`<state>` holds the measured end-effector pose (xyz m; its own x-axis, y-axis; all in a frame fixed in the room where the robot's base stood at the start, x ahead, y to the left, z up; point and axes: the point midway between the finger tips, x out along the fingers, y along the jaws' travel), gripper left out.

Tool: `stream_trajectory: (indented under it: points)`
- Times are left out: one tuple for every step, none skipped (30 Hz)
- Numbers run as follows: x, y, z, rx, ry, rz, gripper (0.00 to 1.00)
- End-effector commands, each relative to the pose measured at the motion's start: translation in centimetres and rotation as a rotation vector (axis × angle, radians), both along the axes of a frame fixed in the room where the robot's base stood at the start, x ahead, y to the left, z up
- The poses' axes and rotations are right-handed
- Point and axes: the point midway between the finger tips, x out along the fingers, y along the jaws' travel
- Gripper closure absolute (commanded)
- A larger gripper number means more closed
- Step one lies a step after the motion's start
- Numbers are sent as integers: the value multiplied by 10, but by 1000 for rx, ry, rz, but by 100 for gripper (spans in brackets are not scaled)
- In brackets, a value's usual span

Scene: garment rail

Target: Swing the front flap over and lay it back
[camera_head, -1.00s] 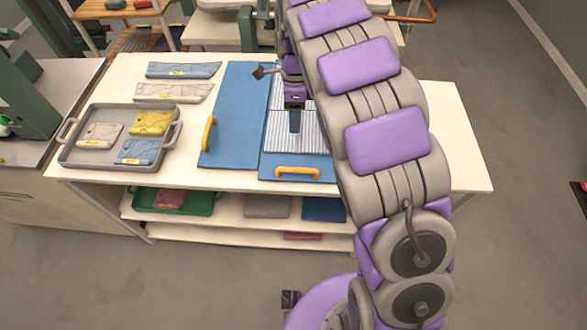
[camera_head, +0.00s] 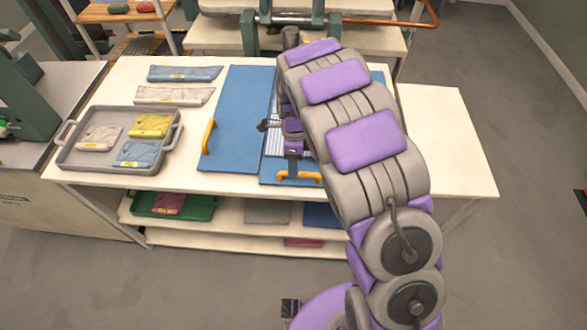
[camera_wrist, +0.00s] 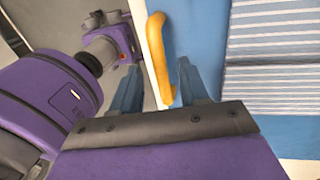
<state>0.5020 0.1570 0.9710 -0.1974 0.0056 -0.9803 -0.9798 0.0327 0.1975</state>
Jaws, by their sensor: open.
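The blue folding board (camera_head: 238,115) lies on the white table. Its front flap (camera_head: 272,172) lies flat at the table's near edge, with a yellow handle (camera_head: 308,178) on its near side. A striped garment (camera_head: 272,140) lies on the middle of the board, partly hidden by my arm; its stripes show in the wrist view (camera_wrist: 270,60). My gripper (camera_wrist: 159,70) is open, its two fingers on either side of the yellow handle (camera_wrist: 158,45) in the wrist view. In the head view my gripper (camera_head: 292,170) is over the handle; whether it touches cannot be told.
A yellow handle (camera_head: 208,136) stands on the board's left panel. A grey tray (camera_head: 70,157) with folded garments is at the left. Two folded garments (camera_head: 180,83) lie behind it. The table's right side (camera_head: 445,150) is clear. A lower shelf holds a green tray (camera_head: 147,207).

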Motion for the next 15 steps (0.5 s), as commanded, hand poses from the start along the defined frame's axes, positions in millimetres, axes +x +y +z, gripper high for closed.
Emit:
stream_trajectory:
  points:
    - [-2,0,-8,0,3,1,56]
    - [-3,1,-11,0,3,1,56]
    - [-3,1,-14,0,2,1,56]
    - [-3,1,-16,0,1,2,56]
    - [-4,1,-18,0,0,2,56]
    - [-4,1,-20,1,-1,2,56]
    - [-4,1,-21,1,-2,2,56]
    - [-4,1,-22,1,-2,2,56]
    - [-4,1,-23,1,-3,2,56]
    - [-4,1,-23,1,-3,2,56]
    - [-4,0,-23,1,-3,2,56]
    - [-4,0,-23,1,-3,2,56]
    - [-4,0,-23,1,-3,2,56]
    - [-4,0,-23,1,-3,2,56]
    - [-4,0,-23,1,-3,2,56]
